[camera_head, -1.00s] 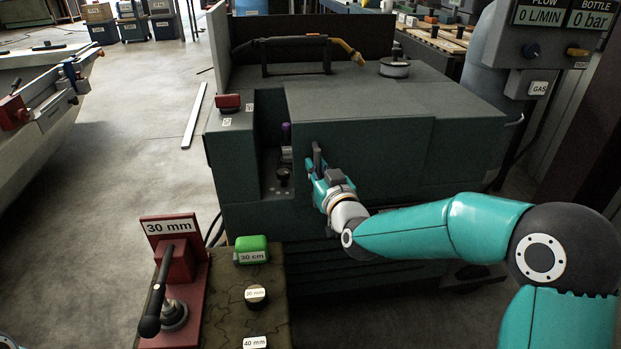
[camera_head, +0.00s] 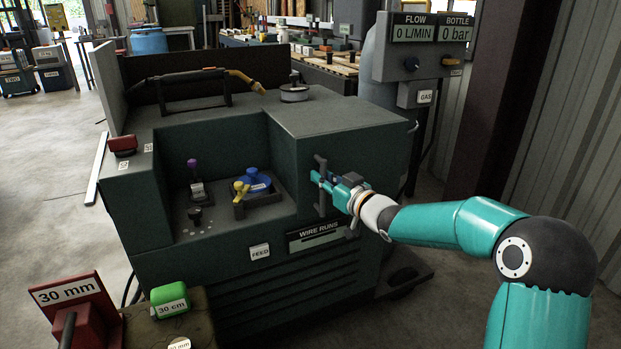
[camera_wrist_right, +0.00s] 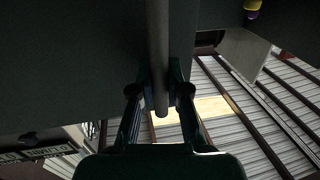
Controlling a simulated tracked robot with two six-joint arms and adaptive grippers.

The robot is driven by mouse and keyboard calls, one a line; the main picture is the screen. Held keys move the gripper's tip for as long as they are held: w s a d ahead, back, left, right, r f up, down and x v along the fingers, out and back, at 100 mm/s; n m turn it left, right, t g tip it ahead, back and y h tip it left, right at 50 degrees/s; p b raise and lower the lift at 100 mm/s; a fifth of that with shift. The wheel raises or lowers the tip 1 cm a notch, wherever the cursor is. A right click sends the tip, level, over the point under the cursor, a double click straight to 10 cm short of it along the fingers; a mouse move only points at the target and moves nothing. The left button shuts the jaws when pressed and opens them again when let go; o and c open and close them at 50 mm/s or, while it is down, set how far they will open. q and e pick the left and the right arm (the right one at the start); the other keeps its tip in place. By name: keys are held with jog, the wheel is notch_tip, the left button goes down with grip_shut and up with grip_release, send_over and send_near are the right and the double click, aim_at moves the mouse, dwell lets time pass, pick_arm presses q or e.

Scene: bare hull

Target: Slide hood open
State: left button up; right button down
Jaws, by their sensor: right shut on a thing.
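The hood (camera_head: 340,117) is a dark green sliding cover on the right part of the green machine. It stands to the right of an uncovered bay (camera_head: 215,220). Its dark upright bar handle (camera_head: 320,161) is on the front face. My right gripper (camera_head: 320,180) is shut on this handle. In the right wrist view the bar (camera_wrist_right: 157,45) runs between the two fingers of my right gripper (camera_wrist_right: 160,95). My left gripper is not in view.
A gas panel (camera_head: 430,55) stands behind right.

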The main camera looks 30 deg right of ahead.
jog(key=shift+d+r, duration=0.25)
jog(key=shift+d, duration=0.1)
jog(key=c, duration=1.2)
grip_release()
jog(key=shift+f, duration=0.15)
jog(key=shift+o, duration=0.3)
jog(key=shift+a, duration=0.1)
jog(key=s+d, duration=0.1)
jog(key=s, duration=1.1)
jog(key=shift+f, duration=0.1)
